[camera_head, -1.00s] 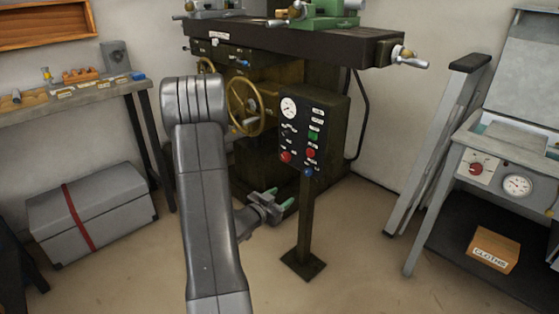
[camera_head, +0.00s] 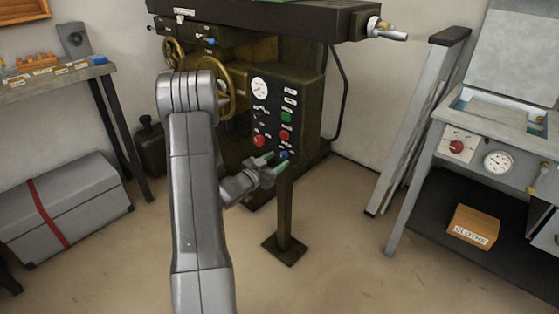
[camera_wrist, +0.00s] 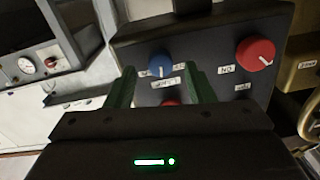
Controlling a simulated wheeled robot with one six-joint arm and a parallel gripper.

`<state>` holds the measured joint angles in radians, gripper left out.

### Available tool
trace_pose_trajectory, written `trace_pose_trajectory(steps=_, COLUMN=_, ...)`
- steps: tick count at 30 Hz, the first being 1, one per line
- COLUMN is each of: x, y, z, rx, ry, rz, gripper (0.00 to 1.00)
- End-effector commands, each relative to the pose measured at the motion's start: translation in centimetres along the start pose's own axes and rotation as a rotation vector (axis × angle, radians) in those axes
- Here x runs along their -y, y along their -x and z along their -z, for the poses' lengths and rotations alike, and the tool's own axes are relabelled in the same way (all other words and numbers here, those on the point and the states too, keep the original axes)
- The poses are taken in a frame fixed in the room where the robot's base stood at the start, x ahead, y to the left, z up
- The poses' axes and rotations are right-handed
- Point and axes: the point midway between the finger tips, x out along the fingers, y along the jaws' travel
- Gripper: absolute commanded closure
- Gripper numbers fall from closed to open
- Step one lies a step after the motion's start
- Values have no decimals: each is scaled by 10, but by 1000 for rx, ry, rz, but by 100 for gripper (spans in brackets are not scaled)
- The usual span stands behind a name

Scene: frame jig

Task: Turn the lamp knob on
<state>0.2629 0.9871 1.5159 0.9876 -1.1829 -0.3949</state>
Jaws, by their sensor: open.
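A dark control panel (camera_head: 306,100) stands on a post and carries several small labelled controls. A blue knob (camera_head: 284,155) is at its lower edge; it also shows in the wrist view (camera_wrist: 160,63), with a white pointer mark. A label beside it is too small to read, so I cannot tell which knob is the lamp knob. My gripper (camera_head: 275,162) is open and empty, with green fingers close to the blue knob. In the wrist view the knob lies between the fingertips (camera_wrist: 159,75); I cannot tell whether they touch it.
A red knob (camera_wrist: 256,53) is to the right in the wrist view. In the head view, red controls (camera_head: 259,141) and a green one (camera_head: 287,117) sit above the blue knob. A brass handwheel (camera_head: 228,88) is left of the panel. The floor before the post is clear.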

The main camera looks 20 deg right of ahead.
Motion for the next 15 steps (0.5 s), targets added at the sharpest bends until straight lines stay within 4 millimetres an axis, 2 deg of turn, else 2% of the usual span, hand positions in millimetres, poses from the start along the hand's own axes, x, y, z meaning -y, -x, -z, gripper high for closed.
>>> trace_pose_trajectory(steps=3, x=0, y=-15, z=-1, rx=-1, ry=-1, rz=0, gripper=51)
trace_pose_trajectory(steps=6, x=0, y=-21, z=0, rx=0, ry=0, rz=1, gripper=51)
trace_pose_trajectory(steps=15, x=0, y=-24, z=0, rx=0, ry=1, rz=1, gripper=51)
